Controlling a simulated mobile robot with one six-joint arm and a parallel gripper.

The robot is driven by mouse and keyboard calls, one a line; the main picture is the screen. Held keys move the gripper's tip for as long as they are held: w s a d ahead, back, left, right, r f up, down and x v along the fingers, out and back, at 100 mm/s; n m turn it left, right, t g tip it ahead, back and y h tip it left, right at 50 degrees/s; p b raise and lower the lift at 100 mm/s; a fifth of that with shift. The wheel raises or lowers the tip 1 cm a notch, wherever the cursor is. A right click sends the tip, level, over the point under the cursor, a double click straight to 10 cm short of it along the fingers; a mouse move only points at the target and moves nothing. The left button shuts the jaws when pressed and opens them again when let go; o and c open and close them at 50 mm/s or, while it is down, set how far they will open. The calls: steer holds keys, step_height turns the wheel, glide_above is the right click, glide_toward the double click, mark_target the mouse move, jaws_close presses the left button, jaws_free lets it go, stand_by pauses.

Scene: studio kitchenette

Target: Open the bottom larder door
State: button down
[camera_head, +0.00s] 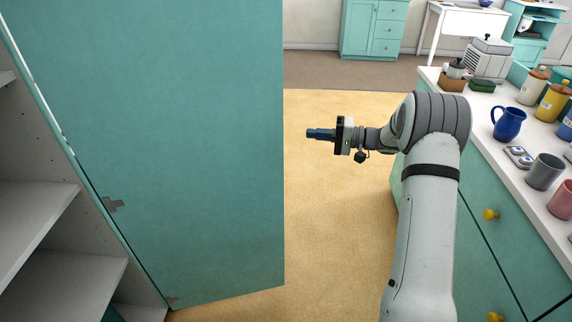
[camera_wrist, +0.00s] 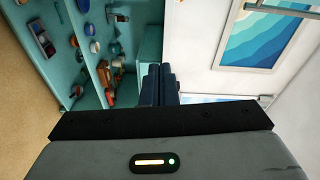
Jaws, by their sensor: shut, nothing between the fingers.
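A large teal larder door (camera_head: 190,150) stands swung open on the left in the head view. Pale larder shelves (camera_head: 35,215) show past its hinge side at the left edge. Whether this is the bottom door or another one I cannot tell. No handle shows on the visible face. My gripper (camera_head: 309,134) is shut and empty, pointing left, just right of the door's free edge in the picture, with a gap between. In the wrist view the dark blue fingers (camera_wrist: 159,72) are together with nothing held.
A counter on the right has teal drawers with yellow knobs (camera_head: 491,214), a blue jug (camera_head: 508,123) and mugs (camera_head: 545,171). Tan floor (camera_head: 335,230) is clear between door and counter. The wrist view shows teal shelving with small items (camera_wrist: 95,45) and a wall picture (camera_wrist: 265,35).

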steer(key=s+a+f+g+b, duration=0.1)
steer(key=a+f+g+b, duration=0.15)
steer(key=a, duration=0.75)
steer(key=shift+t+y, duration=0.25)
steer(key=shift+y, duration=0.05)
steer(key=shift+s+d+f, duration=0.1)
steer(key=shift+s+d, duration=0.15)
steer(key=shift+s, duration=0.4)
steer(key=shift+s+d+r, duration=0.1)
steer(key=shift+s+d, duration=0.2)
steer(key=shift+s, duration=0.4)
steer(key=shift+s+d+f, duration=0.1)
steer(key=shift+s+d, duration=0.15)
steer(key=shift+s, duration=0.4)
